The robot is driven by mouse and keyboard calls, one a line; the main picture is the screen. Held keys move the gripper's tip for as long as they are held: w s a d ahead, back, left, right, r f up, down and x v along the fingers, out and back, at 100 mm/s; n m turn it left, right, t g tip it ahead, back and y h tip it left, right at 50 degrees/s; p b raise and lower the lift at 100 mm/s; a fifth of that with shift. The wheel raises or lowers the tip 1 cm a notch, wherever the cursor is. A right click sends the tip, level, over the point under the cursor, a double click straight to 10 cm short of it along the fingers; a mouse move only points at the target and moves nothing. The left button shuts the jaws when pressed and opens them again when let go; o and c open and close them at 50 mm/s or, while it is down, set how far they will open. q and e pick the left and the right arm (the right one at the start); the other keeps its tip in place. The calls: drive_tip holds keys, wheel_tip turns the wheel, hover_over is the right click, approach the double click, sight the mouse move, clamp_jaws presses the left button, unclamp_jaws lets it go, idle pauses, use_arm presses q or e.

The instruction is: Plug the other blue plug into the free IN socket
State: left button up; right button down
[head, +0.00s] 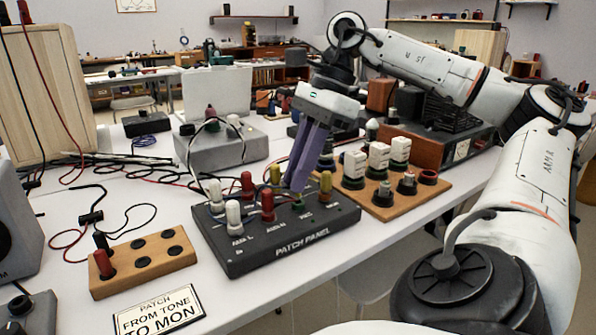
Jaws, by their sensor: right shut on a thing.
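The black patch panel (320,229) stands on the white table and carries white, red and yellow plugs in its top. My right gripper (298,187) reaches down over its right part, with purple fingers closed. I see no plug that is clearly blue, and no readable IN label. A white plug (233,213) and a red plug (267,206) stand at the front left. My left gripper is not in view.
A wooden block (150,271) with a red plug and black sockets lies at left, behind a card (160,311) reading "PATCH FROM TONE TO MON". A wooden board (418,197) with white modules stands right of the panel. A grey box (222,151) and loose cables lie behind.

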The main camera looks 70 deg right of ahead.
drive_tip(key=shift+f+b, duration=0.25)
drive_tip(key=shift+b, duration=0.05)
idle(0.5)
drive_tip(key=shift+b, duration=0.4)
idle(0.9)
drive_tip(key=shift+s+f, duration=0.1)
drive_tip(key=shift+f, duration=0.1)
drive_tip(key=shift+s+d+f+b, duration=0.1)
drive_tip(key=shift+s+f+b, duration=0.05)
drive_tip(key=shift+f+b, duration=1.05)
drive_tip(key=c, duration=1.6)
unclamp_jaws()
drive_tip(key=shift+r, duration=0.1)
drive_tip(key=shift+c, duration=0.2)
drive_tip(key=shift+r, duration=0.15)
